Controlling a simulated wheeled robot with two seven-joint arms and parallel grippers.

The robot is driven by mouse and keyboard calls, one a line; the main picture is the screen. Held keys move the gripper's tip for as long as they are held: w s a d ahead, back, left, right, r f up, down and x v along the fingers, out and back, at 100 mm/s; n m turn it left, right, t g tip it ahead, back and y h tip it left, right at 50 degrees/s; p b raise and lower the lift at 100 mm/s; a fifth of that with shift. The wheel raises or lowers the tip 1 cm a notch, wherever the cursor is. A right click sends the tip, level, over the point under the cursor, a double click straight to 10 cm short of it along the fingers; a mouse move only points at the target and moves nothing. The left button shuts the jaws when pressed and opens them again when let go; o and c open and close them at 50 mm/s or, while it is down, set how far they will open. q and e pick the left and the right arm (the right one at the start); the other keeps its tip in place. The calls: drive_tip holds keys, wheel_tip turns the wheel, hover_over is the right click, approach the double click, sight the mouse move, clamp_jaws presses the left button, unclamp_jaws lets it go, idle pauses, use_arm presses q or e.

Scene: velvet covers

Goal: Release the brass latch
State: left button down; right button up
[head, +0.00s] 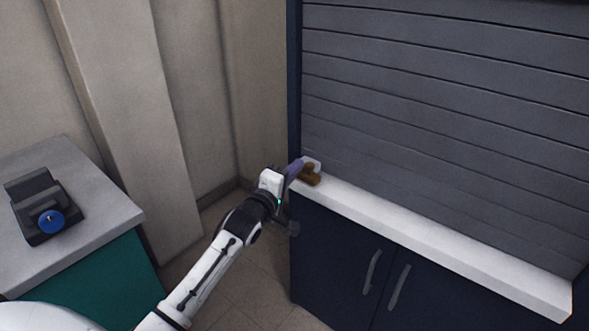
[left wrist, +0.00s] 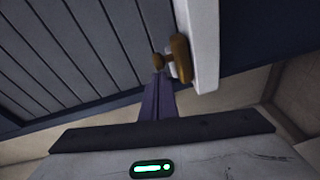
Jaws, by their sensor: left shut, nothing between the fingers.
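The brass latch (head: 309,175) sits at the left end of the white ledge, at the foot of a grey slatted shutter (head: 440,100). In the left wrist view the latch (left wrist: 179,60) shows as a brass plate with a round knob, against the white ledge edge. My left gripper (head: 296,168) is at the latch, its purple fingers shut with nothing between them. In the left wrist view the fingertips (left wrist: 160,80) are just below the knob; whether they touch it I cannot tell. My right gripper is not in view.
The white ledge (head: 440,238) runs clear to the right, above dark blue cabinet doors with two handles (head: 398,288). At left, a grey-topped teal counter (head: 105,205) holds a black device with a blue knob (head: 51,221). Open floor lies between counter and cabinet.

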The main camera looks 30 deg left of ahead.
sight(309, 175)
use_arm(q)
drive_tip(key=shift+d, duration=0.1)
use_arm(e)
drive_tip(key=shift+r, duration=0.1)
